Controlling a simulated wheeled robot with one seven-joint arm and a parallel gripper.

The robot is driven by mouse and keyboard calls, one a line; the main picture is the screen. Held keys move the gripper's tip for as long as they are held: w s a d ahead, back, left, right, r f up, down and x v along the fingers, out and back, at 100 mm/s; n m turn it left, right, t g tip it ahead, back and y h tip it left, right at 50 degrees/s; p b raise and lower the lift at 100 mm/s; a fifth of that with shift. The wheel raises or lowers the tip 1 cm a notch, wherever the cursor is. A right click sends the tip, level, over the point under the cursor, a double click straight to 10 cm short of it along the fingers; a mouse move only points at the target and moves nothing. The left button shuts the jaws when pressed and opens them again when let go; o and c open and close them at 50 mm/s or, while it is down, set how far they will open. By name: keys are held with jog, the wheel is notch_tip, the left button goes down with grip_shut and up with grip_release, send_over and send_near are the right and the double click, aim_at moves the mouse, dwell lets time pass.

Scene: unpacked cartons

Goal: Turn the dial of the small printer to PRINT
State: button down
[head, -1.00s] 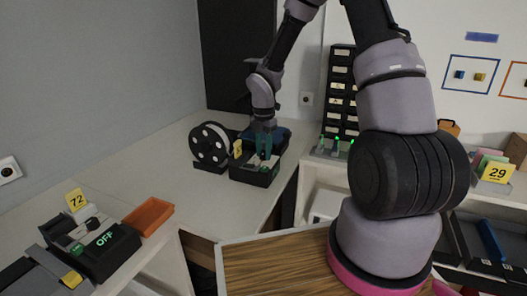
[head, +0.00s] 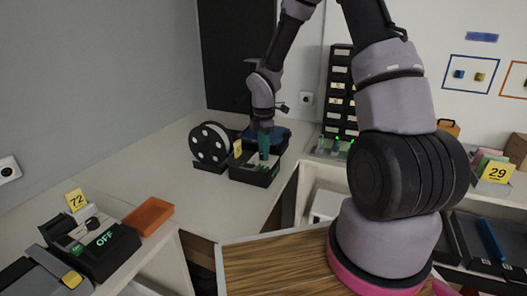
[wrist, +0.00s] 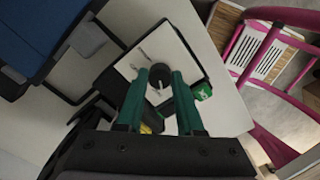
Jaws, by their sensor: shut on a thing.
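In the wrist view the green fingers of my gripper (wrist: 160,78) are shut on the dial, one on each side. Short dark marks are on the plate around the dial; their words are not readable. The fingers hide the dial in the head view.
A spool (head: 210,146) and a yellow tag (head: 238,148) stand left of the printer, and a blue bin (head: 275,134) behind it. A device showing OFF (head: 105,240), tag 72 (head: 76,199) and an orange tray (head: 148,216) are at front left. The counter between is clear.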

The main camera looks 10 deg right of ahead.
jog(key=m, duration=0.4)
jog(key=shift+m, duration=0.3)
jog(key=m, duration=0.4)
jog(key=shift+m, duration=0.3)
jog(key=m, duration=0.4)
jog(key=shift+m, duration=0.3)
jog(key=m, duration=0.3)
jog(key=shift+m, duration=0.3)
jog(key=m, duration=1.2)
jog(key=shift+m, duration=0.4)
